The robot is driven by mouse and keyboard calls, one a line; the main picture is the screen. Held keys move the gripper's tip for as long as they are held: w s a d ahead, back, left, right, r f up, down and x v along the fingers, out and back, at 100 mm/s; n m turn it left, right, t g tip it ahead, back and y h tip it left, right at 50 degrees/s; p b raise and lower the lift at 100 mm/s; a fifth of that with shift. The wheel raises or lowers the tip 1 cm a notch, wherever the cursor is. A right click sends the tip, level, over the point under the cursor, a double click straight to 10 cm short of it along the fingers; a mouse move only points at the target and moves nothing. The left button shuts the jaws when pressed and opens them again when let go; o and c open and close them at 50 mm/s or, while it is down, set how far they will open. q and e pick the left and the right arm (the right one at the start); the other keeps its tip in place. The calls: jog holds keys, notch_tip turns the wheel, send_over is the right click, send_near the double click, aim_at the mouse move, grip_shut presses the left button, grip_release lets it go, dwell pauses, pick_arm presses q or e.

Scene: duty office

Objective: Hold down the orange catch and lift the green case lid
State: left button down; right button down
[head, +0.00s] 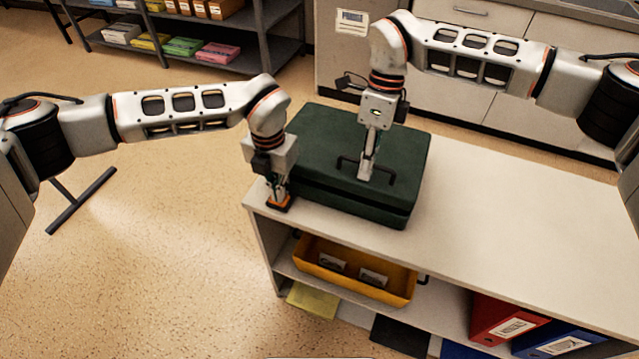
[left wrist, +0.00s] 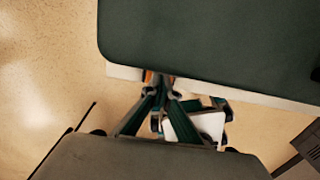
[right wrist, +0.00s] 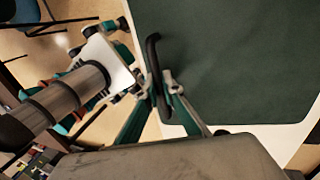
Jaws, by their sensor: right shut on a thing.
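The dark green case (head: 325,135) stands on the left end of the white counter. Its lid lies about level; a dark seam shows along the front edge, and I cannot tell whether the lid is slightly raised. My right gripper (head: 366,175) is shut on the black lid handle (head: 346,163), which also shows in the right wrist view (right wrist: 152,50). My left gripper (head: 279,198) points down at the orange catch (head: 279,206), at the case's left front corner. Its fingertips (left wrist: 161,91) are close together. The catch is mostly hidden behind them in the left wrist view.
The white counter top (head: 510,220) is clear to the right of the case. Below it, a yellow tray (head: 310,277) and red and blue binders (head: 500,320) sit on the shelf. A grey rack (head: 240,50) stands at the back left.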

jog(key=shift+v, duration=0.9)
jog(key=shift+w, duration=0.15)
pick_arm(q)
jog(key=shift+r, duration=3.5)
jog(key=shift+s+a, duration=0.1)
jog(key=shift+s, duration=0.05)
jog(key=s+a, duration=0.3)
jog(key=s, duration=0.4)
jog(key=shift+s, duration=0.1)
pick_arm(e)
jog(key=shift+w+d+r, duration=0.1)
